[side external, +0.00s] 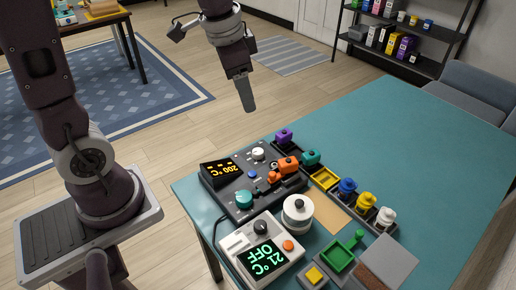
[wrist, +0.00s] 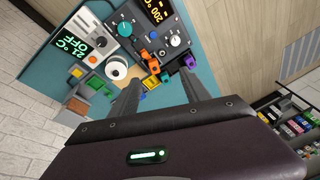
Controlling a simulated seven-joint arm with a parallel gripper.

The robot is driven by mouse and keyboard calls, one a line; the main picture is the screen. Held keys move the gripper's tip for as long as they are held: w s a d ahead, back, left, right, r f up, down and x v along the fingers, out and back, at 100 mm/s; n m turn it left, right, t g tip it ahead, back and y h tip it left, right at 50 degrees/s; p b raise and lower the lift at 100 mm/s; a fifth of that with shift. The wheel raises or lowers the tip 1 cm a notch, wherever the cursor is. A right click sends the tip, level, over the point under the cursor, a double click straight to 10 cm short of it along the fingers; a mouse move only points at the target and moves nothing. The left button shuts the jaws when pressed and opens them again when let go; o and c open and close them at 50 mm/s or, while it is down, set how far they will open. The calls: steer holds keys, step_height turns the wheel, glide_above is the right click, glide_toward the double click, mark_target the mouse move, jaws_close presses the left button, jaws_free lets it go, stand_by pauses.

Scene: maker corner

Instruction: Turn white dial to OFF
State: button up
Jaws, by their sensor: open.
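The white dial (side external: 258,153) is a small round knob on the dark control box (side external: 225,196), near its far right corner. In the wrist view the white dial (wrist: 175,40) shows near the top. Its pointer setting and labels are too small to read. The box's orange display (side external: 219,169) reads 200 °C. A larger teal knob (side external: 243,199) sits at the box's near left corner. My gripper (side external: 249,107) hangs in the air behind the box, touching nothing. In the wrist view my gripper (wrist: 160,88) shows two spread fingers with nothing held.
A pale box (side external: 250,252) with a green display reading 21 °C OFF, a dark knob and an orange button stands in front. A white spool (side external: 298,216), an orange tool (side external: 287,166) and several coloured pieces stand close by. The teal table (side external: 420,160) is clear at right.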

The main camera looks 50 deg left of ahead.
steer(key=w+a+f+m+g, duration=0.2)
steer(key=w+a+f+m, duration=0.15)
steer(key=w+f, duration=0.55)
glide_above(258, 151)
steer(key=shift+m+g, duration=0.3)
steer(key=shift+m, duration=0.15)
steer(key=f, duration=1.1)
steer(key=shift+s+d+f, duration=0.15)
steer(key=shift+d+f, duration=0.1)
steer(key=shift+f, duration=0.05)
step_height(258, 151, down, 7)
steer(key=shift+a+f, duration=0.15)
jaws_close()
